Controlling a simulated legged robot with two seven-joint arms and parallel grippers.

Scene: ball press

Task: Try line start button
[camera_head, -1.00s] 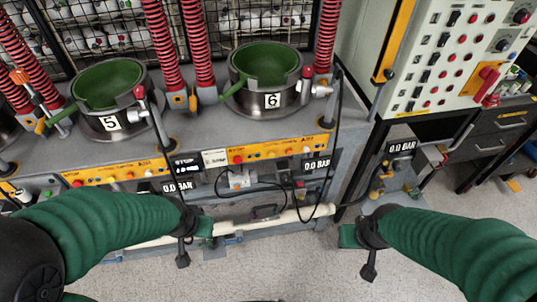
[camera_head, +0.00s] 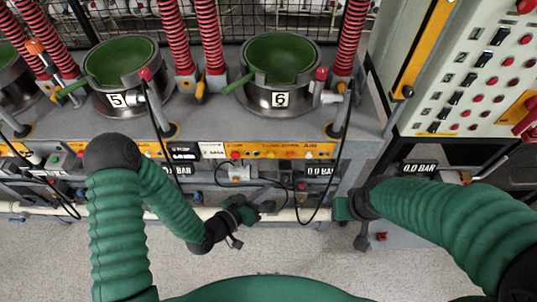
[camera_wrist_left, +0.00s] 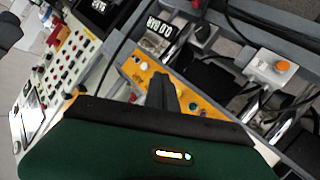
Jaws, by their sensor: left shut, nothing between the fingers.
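No button is readably labelled line start. Small buttons sit on yellow-orange strips along the bench front (camera_head: 265,151), and rows of red buttons and black switches fill the pale control panel (camera_head: 478,85) at right. A grey box (camera_head: 238,173) carries an orange button, clearer in the left wrist view (camera_wrist_left: 282,67). My left gripper (camera_head: 246,213) is shut and empty, low in front of the bench below that box. In the left wrist view its dark fingers (camera_wrist_left: 176,92) overlap the yellow strip; contact cannot be judged. My right gripper (camera_head: 342,208) is at the bench's front right; its jaws are unclear.
Two green-lined pots numbered 5 (camera_head: 118,102) and 6 (camera_head: 280,99) stand on the bench among red coiled hoses (camera_head: 208,35). Black cables (camera_head: 318,200) hang at the front. A pale pipe (camera_head: 290,215) runs low along the bench.

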